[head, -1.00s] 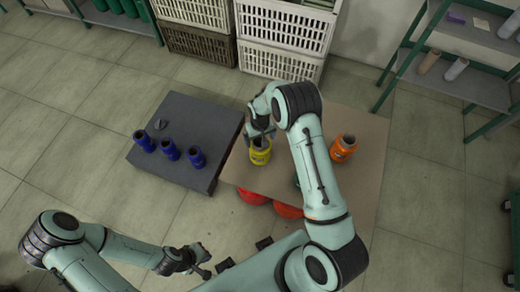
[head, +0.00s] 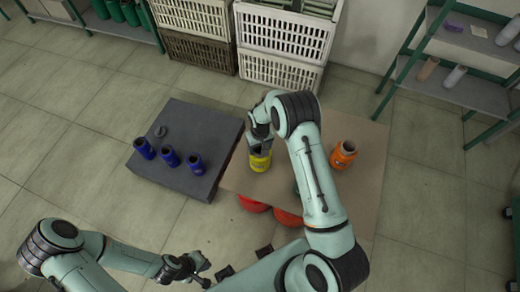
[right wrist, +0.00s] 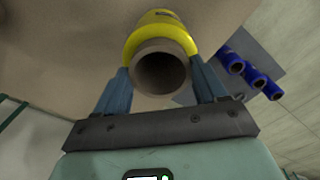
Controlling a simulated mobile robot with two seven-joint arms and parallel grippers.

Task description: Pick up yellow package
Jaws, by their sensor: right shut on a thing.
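The yellow package (head: 260,162) is a spool-like roll with a yellow band. It is at the left side of the tan table in the head view. In the right wrist view the yellow package (right wrist: 160,50) shows its brown hollow core end between the two blue fingers. My right gripper (head: 261,146) is over its top, and in the wrist view the right gripper (right wrist: 160,82) is shut on it. I cannot tell whether the package still touches the table. My left gripper (head: 198,270) is low in the head view, away from the package; its finger gap is too small to read.
The tan table (head: 366,150) also holds an orange package (head: 343,155) at the right. Several blue packages (head: 170,157) stand on a dark grey platform (head: 190,120) at the left. Red packages (head: 289,216) show below the table's front edge. Crates (head: 285,40) and a shelf (head: 455,85) stand behind.

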